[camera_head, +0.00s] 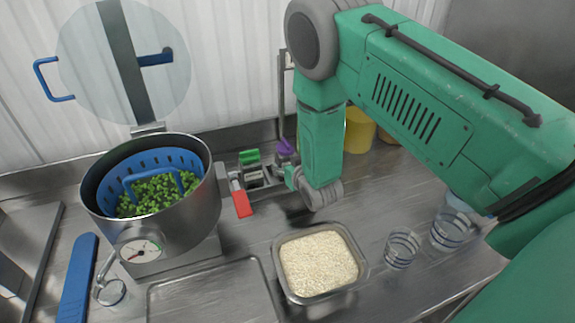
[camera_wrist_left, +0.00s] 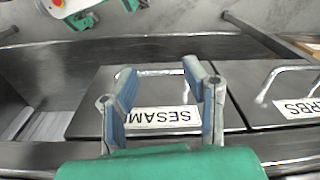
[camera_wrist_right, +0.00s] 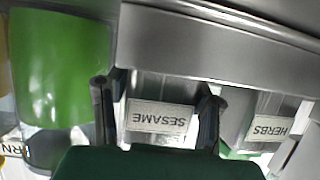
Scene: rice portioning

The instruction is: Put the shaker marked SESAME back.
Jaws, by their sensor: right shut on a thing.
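In the right wrist view, the SESAME shaker (camera_wrist_right: 160,116), a grey steel body with an upside-down label, stands between the dark fingers of my right gripper (camera_wrist_right: 156,92), shut on it. In the head view my right gripper (camera_head: 291,177) is at the small rack (camera_head: 254,183) beside the pot; my arm hides much of that spot. Whether the shaker is seated there I cannot tell. In the left wrist view, my left gripper (camera_wrist_left: 160,75) is open and empty over a steel front with a handle and a SESAME label (camera_wrist_left: 160,117). The left arm is outside the head view.
A HERBS shaker (camera_wrist_right: 268,128) and a green container (camera_wrist_right: 60,70) flank the held shaker; a steel bar (camera_wrist_right: 210,45) runs close above. The head view shows a pot (camera_head: 190,215) of greens, a rice tray (camera_head: 281,262), glasses (camera_head: 402,248) and yellow containers (camera_head: 358,130).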

